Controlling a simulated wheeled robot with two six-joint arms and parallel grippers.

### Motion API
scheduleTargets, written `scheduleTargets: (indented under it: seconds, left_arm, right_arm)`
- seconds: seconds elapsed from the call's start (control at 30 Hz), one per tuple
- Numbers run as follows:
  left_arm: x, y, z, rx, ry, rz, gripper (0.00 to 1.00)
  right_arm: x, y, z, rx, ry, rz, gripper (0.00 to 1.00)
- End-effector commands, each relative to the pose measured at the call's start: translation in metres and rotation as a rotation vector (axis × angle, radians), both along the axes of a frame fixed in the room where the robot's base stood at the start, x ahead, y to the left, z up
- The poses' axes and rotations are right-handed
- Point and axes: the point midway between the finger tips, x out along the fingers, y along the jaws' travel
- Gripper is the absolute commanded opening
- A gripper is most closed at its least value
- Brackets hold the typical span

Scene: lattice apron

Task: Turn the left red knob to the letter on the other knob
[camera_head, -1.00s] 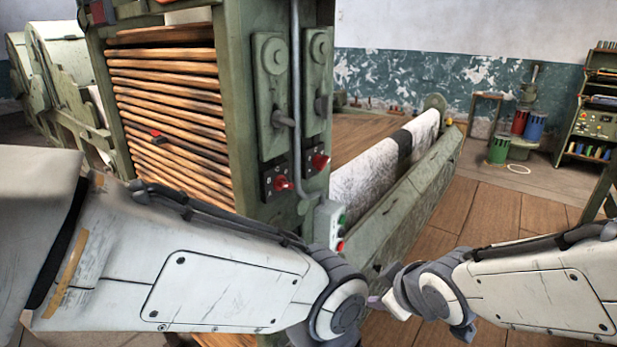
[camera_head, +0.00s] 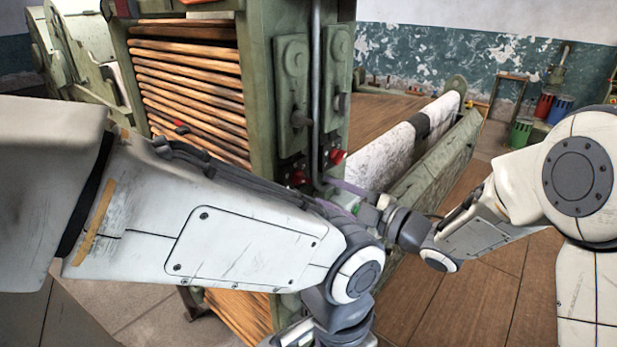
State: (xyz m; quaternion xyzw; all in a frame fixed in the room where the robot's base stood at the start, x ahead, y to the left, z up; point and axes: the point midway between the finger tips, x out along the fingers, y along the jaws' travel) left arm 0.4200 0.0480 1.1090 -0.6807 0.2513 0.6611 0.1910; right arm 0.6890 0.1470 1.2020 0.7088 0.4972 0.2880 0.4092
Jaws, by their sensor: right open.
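The left red knob (camera_head: 298,177) is on a dark plate low on the green machine's post, partly hidden behind my left arm. The other red knob (camera_head: 337,156) is on a second plate to its right and a little higher. The letters around both knobs are too small to read. My right gripper (camera_head: 343,197) is open and empty, just below and in front of the knobs, pointing left. It appears apart from both knobs, though its fingertips are small and partly covered.
A grey vertical pipe (camera_head: 316,90) runs down between the two knob plates. Wooden slats (camera_head: 190,75) fill the frame left of the post. A cloth roll (camera_head: 395,155) lies behind my right gripper. Open wooden floor (camera_head: 480,290) is at the lower right.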

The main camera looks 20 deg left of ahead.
Motion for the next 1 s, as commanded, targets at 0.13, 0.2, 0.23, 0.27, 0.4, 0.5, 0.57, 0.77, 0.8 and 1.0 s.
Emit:
scheduleTargets:
  seconds: [0.13, 0.2, 0.23, 0.27, 0.4, 0.5, 0.57, 0.77, 0.8, 1.0]
  left_arm:
    - [0.000, 0.000, 0.014, 0.000, 0.000, 0.000, 0.96]
    - [0.000, 0.000, 0.018, 0.000, 0.000, 0.000, 0.96]
    - [0.000, 0.000, 0.019, 0.000, 0.000, 0.001, 0.96]
    - [0.000, 0.000, 0.020, 0.000, 0.000, 0.001, 0.96]
    - [0.000, 0.000, 0.023, 0.000, 0.000, 0.001, 0.96]
    - [0.000, 0.000, 0.023, 0.000, 0.000, 0.001, 0.96]
    - [0.000, 0.000, 0.023, 0.000, 0.000, 0.001, 0.96]
    - [0.000, 0.000, 0.023, 0.000, 0.000, 0.001, 0.96]
    - [0.000, 0.000, 0.023, 0.000, 0.000, 0.001, 0.96]
    - [0.000, 0.000, 0.023, 0.000, 0.000, 0.001, 0.96]
  right_arm:
    - [0.009, 0.027, 0.003, -0.002, 0.002, 0.002, 0.46]
    - [0.012, 0.037, 0.003, -0.001, 0.000, 0.002, 0.46]
    - [0.014, 0.040, 0.002, -0.001, 0.002, 0.001, 0.46]
    - [0.015, 0.043, 0.002, -0.002, 0.001, 0.000, 0.46]
    - [0.019, 0.053, 0.001, -0.001, 0.001, 0.000, 0.46]
    - [0.020, 0.055, 0.000, -0.001, 0.001, -0.002, 0.46]
    - [0.020, 0.055, 0.000, -0.001, 0.001, -0.002, 0.46]
    - [0.020, 0.055, 0.000, -0.001, 0.001, -0.002, 0.27]
    - [0.020, 0.055, 0.000, -0.001, 0.001, -0.002, 0.12]
    - [0.020, 0.055, 0.000, -0.001, 0.001, -0.002, 0.00]
